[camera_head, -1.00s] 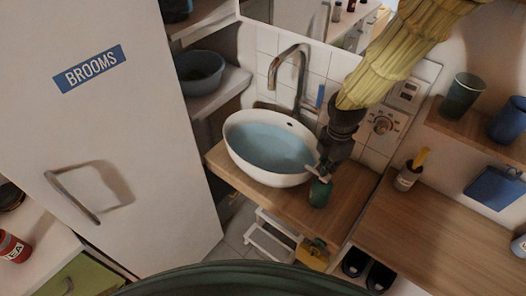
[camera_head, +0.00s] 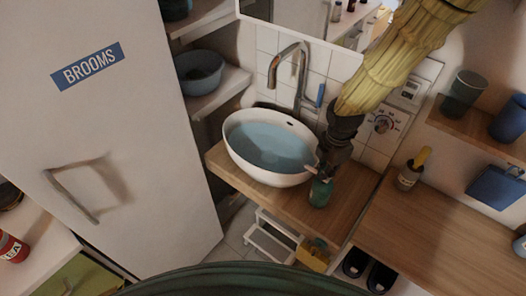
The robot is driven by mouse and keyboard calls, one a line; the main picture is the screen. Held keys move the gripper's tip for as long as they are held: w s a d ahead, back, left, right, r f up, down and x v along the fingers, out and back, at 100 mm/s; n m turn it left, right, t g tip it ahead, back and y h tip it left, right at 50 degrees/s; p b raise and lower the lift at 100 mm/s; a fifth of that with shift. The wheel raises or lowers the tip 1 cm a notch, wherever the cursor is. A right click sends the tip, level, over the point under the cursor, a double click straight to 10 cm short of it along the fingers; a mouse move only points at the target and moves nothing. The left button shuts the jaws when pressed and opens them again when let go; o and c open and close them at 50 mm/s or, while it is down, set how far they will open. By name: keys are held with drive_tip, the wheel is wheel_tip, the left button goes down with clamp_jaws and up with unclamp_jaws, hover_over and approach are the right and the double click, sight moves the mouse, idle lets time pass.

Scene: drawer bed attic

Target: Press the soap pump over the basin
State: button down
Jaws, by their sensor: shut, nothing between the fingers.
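The green soap pump bottle (camera_head: 320,192) stands upright on the wooden counter, just right of the basin. Its pale spout (camera_head: 313,171) points left over the basin's rim. The white oval basin (camera_head: 243,166) holds blue water. My gripper (camera_head: 326,172) is at the end of my yellow-sleeved arm, pointing down right at the top of the bottle. It is shut with nothing in it. It hides most of the pump head, and I cannot tell whether it touches it.
A chrome tap (camera_head: 300,78) rises behind the basin. A wall panel with a dial (camera_head: 384,124) is beside my arm. A bottle (camera_head: 409,172) stands on the right-hand wooden counter (camera_head: 440,225). A white step stool (camera_head: 268,240) is below. A tall white cupboard (camera_head: 130,150) stands left.

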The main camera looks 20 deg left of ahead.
drive_tip(key=shift+f, duration=0.5)
drive_tip(key=shift+r, duration=0.1)
drive_tip(key=shift+r+p, duration=1.45)
drive_tip(key=shift+r, duration=0.05)
drive_tip(key=shift+f+b, duration=0.6)
drive_tip(key=shift+f, duration=1)
drive_tip(key=shift+r+p, duration=1.5)
drive_tip(key=shift+r, duration=0.1)
